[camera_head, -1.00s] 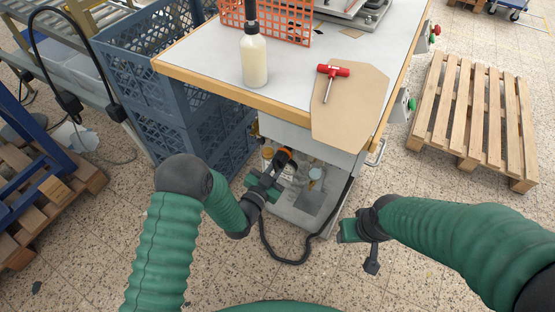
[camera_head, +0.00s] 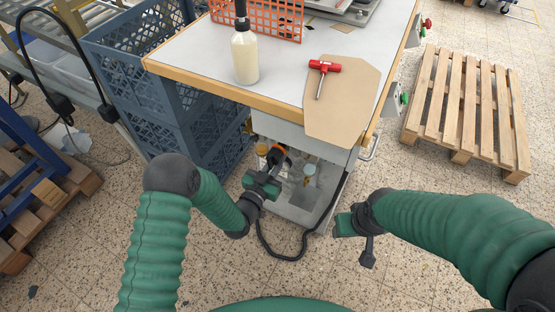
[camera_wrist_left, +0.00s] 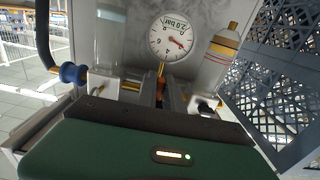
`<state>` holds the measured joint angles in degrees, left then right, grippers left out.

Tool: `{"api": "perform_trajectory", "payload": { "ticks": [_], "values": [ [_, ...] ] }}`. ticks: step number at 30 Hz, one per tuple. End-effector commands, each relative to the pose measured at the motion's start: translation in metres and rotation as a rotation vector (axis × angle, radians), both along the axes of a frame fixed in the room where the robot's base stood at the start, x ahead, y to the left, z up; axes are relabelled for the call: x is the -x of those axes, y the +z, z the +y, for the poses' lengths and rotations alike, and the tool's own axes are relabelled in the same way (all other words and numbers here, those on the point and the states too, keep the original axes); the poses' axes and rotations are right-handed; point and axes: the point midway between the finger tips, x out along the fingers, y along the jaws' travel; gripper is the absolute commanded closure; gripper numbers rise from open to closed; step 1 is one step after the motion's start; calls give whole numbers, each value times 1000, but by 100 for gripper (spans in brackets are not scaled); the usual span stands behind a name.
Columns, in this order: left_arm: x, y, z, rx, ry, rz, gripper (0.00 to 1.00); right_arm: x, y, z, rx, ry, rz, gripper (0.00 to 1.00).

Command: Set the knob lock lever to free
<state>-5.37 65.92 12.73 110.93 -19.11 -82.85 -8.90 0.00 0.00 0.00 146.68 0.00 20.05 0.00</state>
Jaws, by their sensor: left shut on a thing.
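My left gripper (camera_head: 275,168) reaches into the open space under the table, at the air unit with an orange-ringed black knob (camera_head: 283,150). In the left wrist view its fingers (camera_wrist_left: 161,94) are closed around a small orange piece (camera_wrist_left: 160,70), which looks like the knob lock lever; the fingers hide most of it. Whether it stands at locked or free cannot be told. A round gauge (camera_wrist_left: 171,35) marked 2.0 bar sits just beyond the fingers. My right gripper (camera_head: 356,232) hangs in front of the table, away from the unit; its fingers do not show clearly.
The table (camera_head: 200,72) above carries a bottle (camera_head: 244,57), a red-handled tool (camera_head: 322,70) and an orange basket (camera_head: 280,18). Blue crates (camera_head: 135,62) stand close on the left. A black hose (camera_head: 285,256) loops below. A pallet (camera_head: 468,110) lies right.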

Motion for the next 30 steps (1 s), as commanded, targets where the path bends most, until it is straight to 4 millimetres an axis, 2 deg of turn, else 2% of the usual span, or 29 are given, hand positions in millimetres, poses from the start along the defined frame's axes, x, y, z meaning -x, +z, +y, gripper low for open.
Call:
{"api": "perform_trajectory", "payload": {
  "ticks": [1,2,6,17,20,30],
  "values": [
    [3,-6,-1,-4,-4,15,100,0,-1,0,0,0,0,50],
    [3,-6,-1,-4,-4,15,85,0,-1,0,0,0,0,50],
    [2,-4,-1,-4,-3,10,67,0,0,0,0,0,0,50],
    [5,-1,2,-2,-1,4,67,0,1,0,0,0,0,50],
    [18,-1,10,-4,-1,7,67,0,5,0,0,0,0,50],
    [103,-2,59,-4,0,13,67,0,18,0,0,0,0,50]
  ]
}}
